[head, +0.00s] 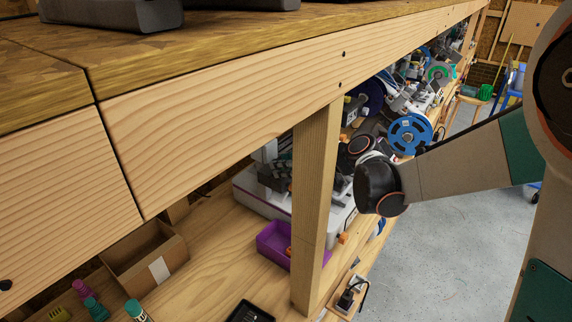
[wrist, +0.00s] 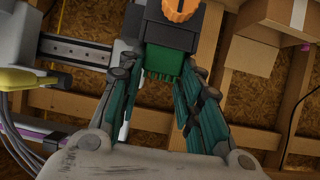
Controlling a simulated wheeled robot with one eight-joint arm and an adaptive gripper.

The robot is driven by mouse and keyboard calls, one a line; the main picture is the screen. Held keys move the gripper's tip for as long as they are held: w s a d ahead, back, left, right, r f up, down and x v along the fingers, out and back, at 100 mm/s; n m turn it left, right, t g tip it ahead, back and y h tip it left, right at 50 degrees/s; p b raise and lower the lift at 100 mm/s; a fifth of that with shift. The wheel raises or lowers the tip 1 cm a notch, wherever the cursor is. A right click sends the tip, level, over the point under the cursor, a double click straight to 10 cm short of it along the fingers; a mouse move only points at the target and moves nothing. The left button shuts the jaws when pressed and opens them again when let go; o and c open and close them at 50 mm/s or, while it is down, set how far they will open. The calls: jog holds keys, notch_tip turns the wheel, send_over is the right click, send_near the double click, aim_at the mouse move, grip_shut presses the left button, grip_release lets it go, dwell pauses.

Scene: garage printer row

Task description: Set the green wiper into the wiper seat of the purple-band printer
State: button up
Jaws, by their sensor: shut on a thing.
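The printer (head: 262,200), with a white base and a thin purple band, stands on the lower shelf in the head view, partly behind a wooden post. Its rail (wrist: 75,52) seems to show at left in the wrist view. The wiper seat cannot be made out. The head view hides my gripper.
The wooden post (head: 316,190) and the upper bench edge (head: 240,95) stand before the printer. A purple bin (head: 272,250), an open cardboard box (head: 140,255) and small bottles (head: 95,308) are on the shelf. A blue spool (head: 410,134) is farther back.

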jog(key=o, duration=1)
jog(key=shift+d, duration=0.1)
jog(key=v, duration=1.2)
